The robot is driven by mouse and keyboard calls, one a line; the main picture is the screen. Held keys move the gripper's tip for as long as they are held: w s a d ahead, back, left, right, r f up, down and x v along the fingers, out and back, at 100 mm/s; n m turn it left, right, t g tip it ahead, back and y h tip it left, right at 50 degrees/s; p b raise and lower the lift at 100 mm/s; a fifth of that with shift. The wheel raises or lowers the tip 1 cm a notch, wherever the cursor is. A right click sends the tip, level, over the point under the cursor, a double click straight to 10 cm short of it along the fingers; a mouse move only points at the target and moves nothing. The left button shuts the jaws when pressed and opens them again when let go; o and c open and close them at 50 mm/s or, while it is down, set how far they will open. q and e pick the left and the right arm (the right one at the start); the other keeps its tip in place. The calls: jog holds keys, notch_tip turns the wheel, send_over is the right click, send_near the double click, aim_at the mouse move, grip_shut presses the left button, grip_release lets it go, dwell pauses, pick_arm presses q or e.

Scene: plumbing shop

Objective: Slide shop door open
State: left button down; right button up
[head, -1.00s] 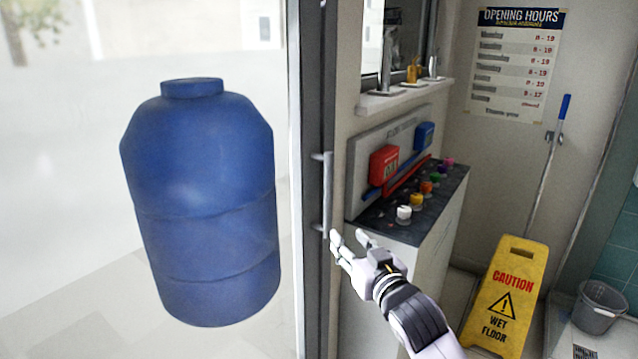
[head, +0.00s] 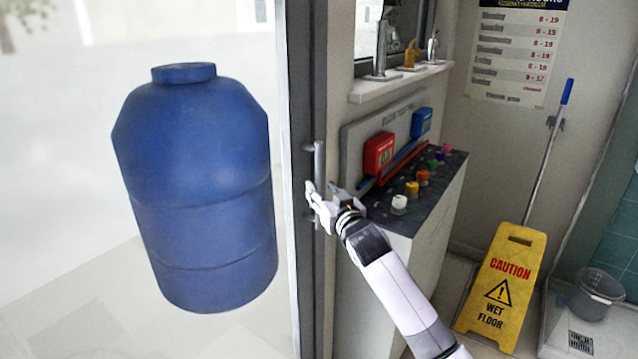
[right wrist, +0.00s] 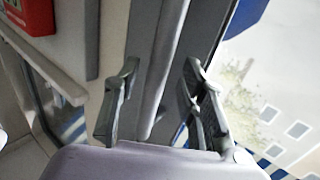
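The shop door is a glass panel with a dark frame (head: 302,80) left of centre in the head view. Its upright grey bar handle (head: 319,160) is on the frame's right part. My right gripper (head: 322,191) is at the lower half of the handle, with a finger to each side of it. In the right wrist view the handle bar (right wrist: 165,70) runs between the spread fingers of my right gripper (right wrist: 160,95), with gaps visible on both sides. The gripper is open. The left gripper is not in view.
A large blue tank (head: 195,190) shows through the glass. Right of the door stands a display counter (head: 440,190) with coloured knobs, under a ledge (head: 400,82) with taps. A yellow wet-floor sign (head: 503,285) and a grey bucket (head: 597,293) stand farther right.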

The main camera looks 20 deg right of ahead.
jog(key=shift+w+f, duration=0.1)
jog(key=shift+w, duration=1.3)
jog(key=c, duration=0.7)
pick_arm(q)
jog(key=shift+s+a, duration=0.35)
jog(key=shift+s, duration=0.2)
pick_arm(e)
grip_shut()
